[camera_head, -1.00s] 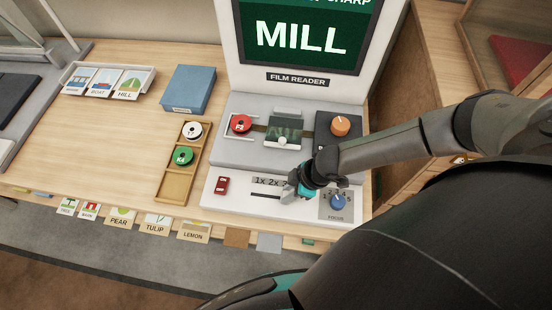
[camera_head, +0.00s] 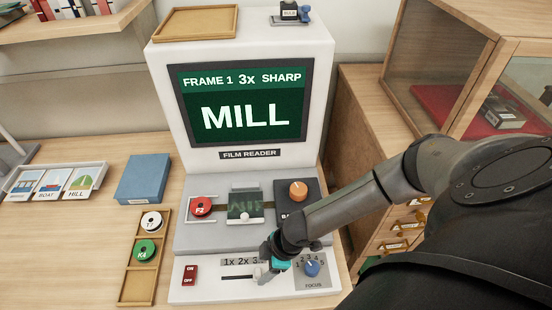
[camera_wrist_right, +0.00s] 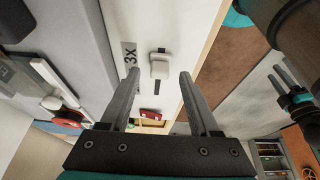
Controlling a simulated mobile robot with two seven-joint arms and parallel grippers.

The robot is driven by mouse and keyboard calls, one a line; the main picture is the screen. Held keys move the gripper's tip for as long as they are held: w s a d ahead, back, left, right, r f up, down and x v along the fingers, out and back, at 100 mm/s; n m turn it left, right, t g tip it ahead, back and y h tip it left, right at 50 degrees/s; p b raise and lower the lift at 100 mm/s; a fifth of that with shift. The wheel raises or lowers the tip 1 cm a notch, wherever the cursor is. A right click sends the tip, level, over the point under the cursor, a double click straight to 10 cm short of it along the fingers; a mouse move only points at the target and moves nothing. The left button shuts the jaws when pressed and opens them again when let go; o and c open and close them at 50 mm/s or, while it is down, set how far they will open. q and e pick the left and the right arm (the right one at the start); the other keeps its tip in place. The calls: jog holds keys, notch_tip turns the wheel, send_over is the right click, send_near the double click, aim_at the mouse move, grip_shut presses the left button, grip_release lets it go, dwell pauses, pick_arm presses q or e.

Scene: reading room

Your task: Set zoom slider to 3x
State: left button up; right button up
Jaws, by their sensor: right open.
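The film reader (camera_head: 160,110) has a screen (camera_head: 245,117) reading "FRAME 1 3x SHARP" above "MILL". Its zoom slider (camera_head: 236,277) is a dark slot under the marks 1x, 2x and 3x. In the right wrist view, the pale slider knob (camera_wrist_right: 159,66) is beside the "3X" mark (camera_wrist_right: 130,54), at one end of the slot. My right gripper (camera_head: 263,272) is at the slider's right end and partly covers the knob and 3x mark. In the wrist view the gripper (camera_wrist_right: 159,76) is open, fingertips either side of the knob, with gaps visible.
The blue focus knob (camera_head: 312,268) is close right of my gripper. A red ON/OFF switch (camera_head: 190,275) is left of the slider. A wooden reel tray (camera_head: 136,289) stands at left.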

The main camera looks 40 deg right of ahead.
jog(key=p+v, duration=0.2)
jog(key=v, duration=1.1)
jog(key=shift+d+r, duration=0.25)
jog(key=shift+r, duration=0.05)
jog(key=shift+s, duration=0.1)
